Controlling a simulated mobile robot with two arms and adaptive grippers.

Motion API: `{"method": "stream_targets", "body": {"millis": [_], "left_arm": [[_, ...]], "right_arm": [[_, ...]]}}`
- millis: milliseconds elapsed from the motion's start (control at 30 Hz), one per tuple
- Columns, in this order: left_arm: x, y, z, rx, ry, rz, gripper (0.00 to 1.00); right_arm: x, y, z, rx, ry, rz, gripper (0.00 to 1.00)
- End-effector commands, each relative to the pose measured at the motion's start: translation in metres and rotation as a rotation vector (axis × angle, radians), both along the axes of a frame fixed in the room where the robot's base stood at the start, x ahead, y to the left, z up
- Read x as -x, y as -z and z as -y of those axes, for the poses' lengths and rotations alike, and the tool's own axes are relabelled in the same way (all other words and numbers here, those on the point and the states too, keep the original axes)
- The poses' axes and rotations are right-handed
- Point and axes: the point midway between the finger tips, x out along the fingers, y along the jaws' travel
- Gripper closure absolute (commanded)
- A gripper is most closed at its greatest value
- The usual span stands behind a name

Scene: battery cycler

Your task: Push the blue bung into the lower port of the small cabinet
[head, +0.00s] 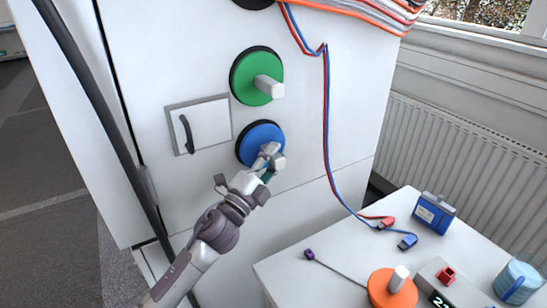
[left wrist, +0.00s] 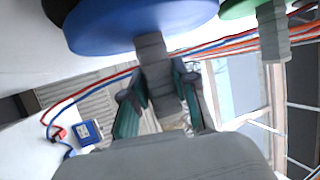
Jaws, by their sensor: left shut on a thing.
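The blue bung (head: 258,134) is a round disc with a pale grey handle, at the lower port on the white cabinet front (head: 200,70). A dark rim shows round its left edge. It also fills the top of the left wrist view (left wrist: 130,28). My left gripper (head: 270,163) is shut on the bung's handle, with one finger on each side of it in the left wrist view (left wrist: 158,85). The port opening is hidden behind the disc, and I cannot tell how deep the bung sits. My right gripper is not in view.
A green bung (head: 248,76) sits just above. A small hatch (head: 200,125) is to the left. Red and blue cables (head: 327,120) hang to the right.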

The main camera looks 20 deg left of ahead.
Motion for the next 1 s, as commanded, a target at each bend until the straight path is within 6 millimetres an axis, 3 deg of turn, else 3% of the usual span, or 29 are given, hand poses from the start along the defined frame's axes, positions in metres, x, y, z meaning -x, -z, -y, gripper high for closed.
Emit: {"method": "stream_targets", "body": {"millis": [733,767,933,1000], "left_arm": [[-0.0086,-0.0016,-0.0087,-0.002,-0.001,0.004,1.00],[-0.0087,-0.0016,-0.0088,-0.001,0.001,0.004,0.70],[-0.0084,-0.0014,-0.0084,-0.001,0.001,0.003,0.43],[-0.0085,-0.0011,-0.0085,0.000,0.000,0.002,0.43]], "right_arm": [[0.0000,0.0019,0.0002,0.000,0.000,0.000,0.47],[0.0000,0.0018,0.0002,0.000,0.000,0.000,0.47],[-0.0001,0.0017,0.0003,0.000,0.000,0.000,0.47],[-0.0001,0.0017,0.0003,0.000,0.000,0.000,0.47]]}}
